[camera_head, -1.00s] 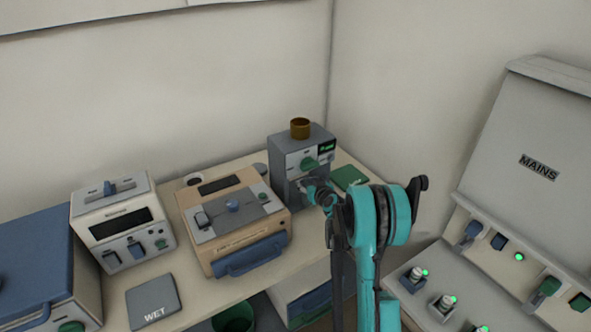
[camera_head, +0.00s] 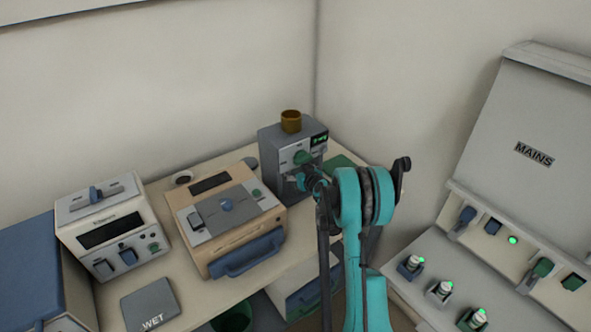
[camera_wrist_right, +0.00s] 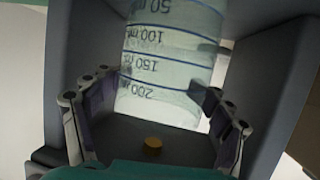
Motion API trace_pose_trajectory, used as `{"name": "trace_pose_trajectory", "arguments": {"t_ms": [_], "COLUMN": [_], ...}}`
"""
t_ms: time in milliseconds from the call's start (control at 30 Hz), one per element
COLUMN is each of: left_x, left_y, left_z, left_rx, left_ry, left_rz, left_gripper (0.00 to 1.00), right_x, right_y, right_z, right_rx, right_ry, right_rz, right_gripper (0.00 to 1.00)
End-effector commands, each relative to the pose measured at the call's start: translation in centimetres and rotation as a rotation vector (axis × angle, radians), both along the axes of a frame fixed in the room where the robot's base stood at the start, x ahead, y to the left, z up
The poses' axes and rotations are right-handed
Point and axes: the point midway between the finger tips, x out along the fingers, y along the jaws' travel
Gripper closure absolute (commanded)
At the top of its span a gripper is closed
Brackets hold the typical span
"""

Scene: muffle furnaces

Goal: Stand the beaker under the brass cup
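The clear beaker (camera_wrist_right: 165,65), with blue marks that read upside down, fills the middle of the right wrist view. It sits inside the grey recess of the dispenser. My right gripper (camera_wrist_right: 157,95) has a finger on each side of the beaker, and the pads appear to press its wall. In the head view the brass cup (camera_head: 291,121) sits on top of the grey dispenser (camera_head: 280,150). There my right arm hides the beaker and most of the gripper. My left gripper is out of view.
A tan furnace (camera_head: 225,215) stands left of the dispenser, and a white instrument (camera_head: 108,228) is further left. A grey WET pad (camera_head: 150,301) lies at the bench front. The MAINS panel (camera_head: 530,130) is on the right.

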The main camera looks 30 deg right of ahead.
Motion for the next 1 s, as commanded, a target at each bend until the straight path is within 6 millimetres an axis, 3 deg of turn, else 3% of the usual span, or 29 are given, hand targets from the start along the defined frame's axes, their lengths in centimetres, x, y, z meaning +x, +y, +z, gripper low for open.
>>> {"name": "trace_pose_trajectory", "arguments": {"t_ms": [300, 800, 1000], "left_x": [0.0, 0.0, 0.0], "left_y": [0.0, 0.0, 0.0], "left_z": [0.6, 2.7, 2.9], "left_rx": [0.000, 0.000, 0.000], "left_ry": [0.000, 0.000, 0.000], "left_rz": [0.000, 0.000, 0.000], "left_gripper": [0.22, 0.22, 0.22], "right_x": [-0.1, -9.5, -11.1], "right_y": [0.0, 1.1, 1.6], "right_z": [0.6, 4.0, 4.6], "right_rx": [0.000, 0.001, 0.002], "right_ry": [0.000, 0.000, 0.004], "right_rz": [-0.001, -0.003, 0.004], "right_gripper": [0.24, 0.24, 0.24]}}
